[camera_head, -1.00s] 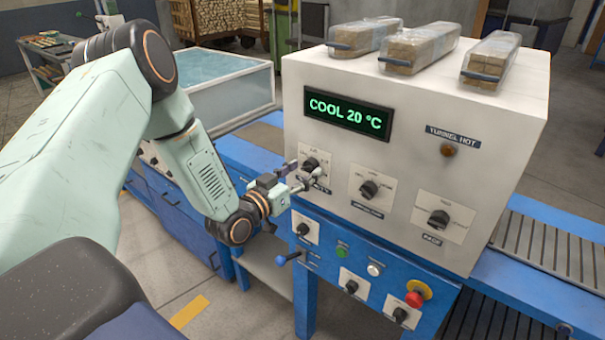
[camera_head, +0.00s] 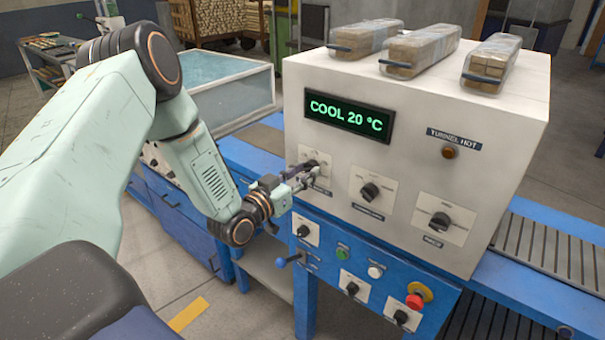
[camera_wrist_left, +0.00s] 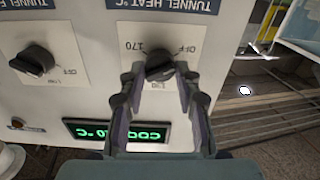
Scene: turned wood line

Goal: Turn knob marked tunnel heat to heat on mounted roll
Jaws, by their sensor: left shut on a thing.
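The tunnel heat knob (camera_wrist_left: 158,62) is black, on a pale plate, and shows upside down in the left wrist view under the blue label TUNNEL HEAT °C (camera_wrist_left: 163,5). OFF and 170 are printed beside it; its exact pointer setting is hard to tell. My left gripper (camera_wrist_left: 158,74) has a finger on each side of the knob and is shut on it. In the head view my left gripper (camera_head: 310,174) covers most of that knob at the panel's left. The green display (camera_head: 348,113) reads COOL 20 °C. My right gripper is out of view.
To the right are two more knobs, a middle one (camera_head: 369,191) and a right one (camera_head: 440,221). Below sit a green button (camera_head: 342,254) and a red stop button (camera_head: 414,300). The TUNNEL HOT lamp (camera_head: 449,152) looks unlit. Wrapped bundles (camera_head: 423,45) lie on top.

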